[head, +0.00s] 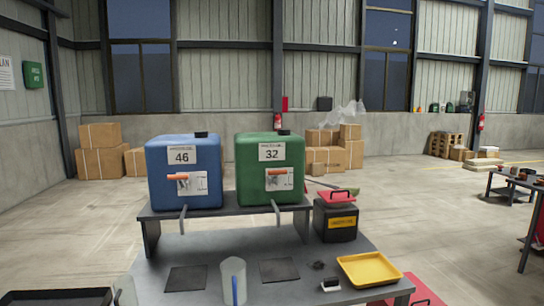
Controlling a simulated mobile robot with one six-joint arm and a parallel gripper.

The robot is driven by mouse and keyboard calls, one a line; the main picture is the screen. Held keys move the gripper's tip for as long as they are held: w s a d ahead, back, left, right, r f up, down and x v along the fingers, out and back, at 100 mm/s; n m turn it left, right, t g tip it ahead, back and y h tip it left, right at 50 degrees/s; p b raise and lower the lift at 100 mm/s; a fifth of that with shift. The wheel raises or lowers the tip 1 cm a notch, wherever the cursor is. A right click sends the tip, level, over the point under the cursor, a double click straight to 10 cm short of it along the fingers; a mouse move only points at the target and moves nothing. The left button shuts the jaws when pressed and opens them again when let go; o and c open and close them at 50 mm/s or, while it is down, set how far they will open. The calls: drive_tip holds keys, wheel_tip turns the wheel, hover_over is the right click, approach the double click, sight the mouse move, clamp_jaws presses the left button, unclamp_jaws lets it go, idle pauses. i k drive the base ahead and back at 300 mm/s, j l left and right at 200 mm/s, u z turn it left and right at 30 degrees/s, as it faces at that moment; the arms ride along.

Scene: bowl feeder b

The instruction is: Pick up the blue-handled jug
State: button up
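The blue-handled jug (227,270) stands upright on the grey table (215,247) near the bottom edge of the head view. It is a pale, grey-white, see-through jug. Its blue handle (235,291) is on the side facing me. The jug's lower part is close to the bottom of the picture. It stands between two dark mats and nothing holds it. My gripper is not in view.
A blue tank (183,196) marked 46 and a green tank (270,195) marked 32 stand on a raised shelf behind the jug. Dark mats (187,278) (280,269) flank it. A yellow tray (370,268) and black box (335,224) are right.

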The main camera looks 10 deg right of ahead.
sight(233, 270)
drive_tip(key=i+j, duration=0.6)
drive_tip(key=i, duration=0.2)
